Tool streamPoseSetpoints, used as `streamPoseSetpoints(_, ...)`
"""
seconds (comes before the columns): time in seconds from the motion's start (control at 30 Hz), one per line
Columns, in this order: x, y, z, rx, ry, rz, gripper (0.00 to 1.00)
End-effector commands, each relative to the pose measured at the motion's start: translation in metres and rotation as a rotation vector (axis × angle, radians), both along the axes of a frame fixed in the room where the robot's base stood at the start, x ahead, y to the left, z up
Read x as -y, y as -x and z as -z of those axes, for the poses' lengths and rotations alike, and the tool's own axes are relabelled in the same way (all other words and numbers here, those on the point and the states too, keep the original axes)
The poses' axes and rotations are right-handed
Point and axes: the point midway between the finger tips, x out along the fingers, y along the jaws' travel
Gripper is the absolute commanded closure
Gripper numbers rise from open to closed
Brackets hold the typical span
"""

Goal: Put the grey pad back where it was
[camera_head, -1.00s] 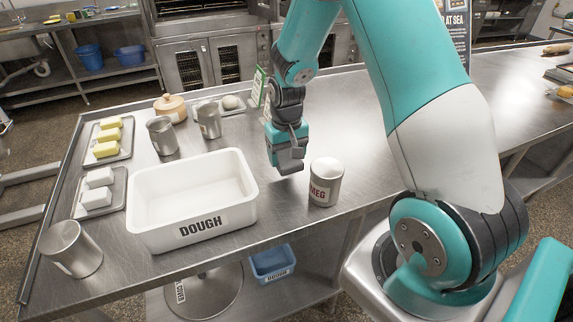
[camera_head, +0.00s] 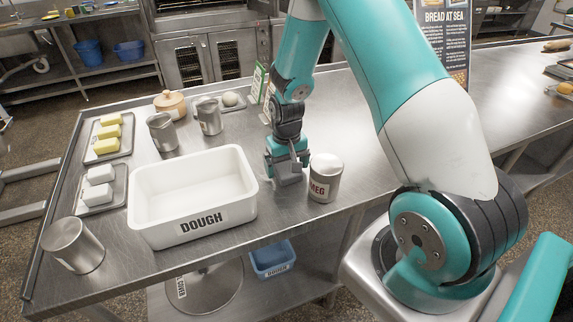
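My gripper (camera_head: 286,168) points down low over the steel table, between the white DOUGH tub and the NUTMEG-type can. A small grey block, which looks like the grey pad (camera_head: 287,175), shows between its fingers. The fingers seem shut on it; its edges blend with the grey fingertips. It is at or just above the tabletop; I cannot tell if it touches. No other grey pad shows on the table.
The white DOUGH tub (camera_head: 201,228) stands close left of my gripper.

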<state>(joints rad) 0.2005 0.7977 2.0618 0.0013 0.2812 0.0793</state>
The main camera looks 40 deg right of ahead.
Motion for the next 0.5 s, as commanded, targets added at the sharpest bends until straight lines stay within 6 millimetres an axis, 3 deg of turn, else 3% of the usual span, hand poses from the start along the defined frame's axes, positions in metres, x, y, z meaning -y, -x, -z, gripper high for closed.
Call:
streamPoseSetpoints(0.27,0.0,-0.001,-0.007,0.001,0.0,0.0,0.06)
streamPoseSetpoints(0.5,0.0,-0.002,-0.048,0.008,0.001,0.0,0.06)
